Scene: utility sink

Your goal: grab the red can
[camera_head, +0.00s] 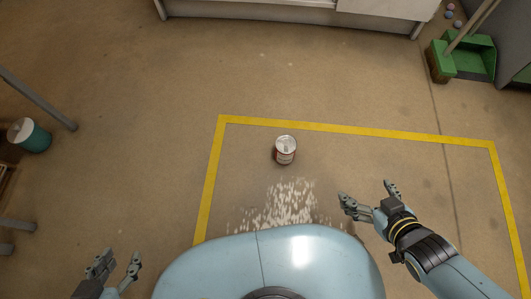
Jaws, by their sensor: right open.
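The red can (286,151) stands upright on the floor inside the yellow-taped area, near its back line. Its pale metal top faces up, and a whitish label and some red show on its side. My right gripper (366,193) is open and empty, to the right of the can and nearer to me, clearly apart from it. My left gripper (119,262) is at the bottom left, far from the can, with its fingers spread and nothing between them.
Yellow tape (350,131) marks the floor. Pale specks (285,205) lie between the can and my blue body. A green dustpan (473,57) with a brush stands at the back right. A teal container (30,135) is at the left near a grey metal leg (40,98).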

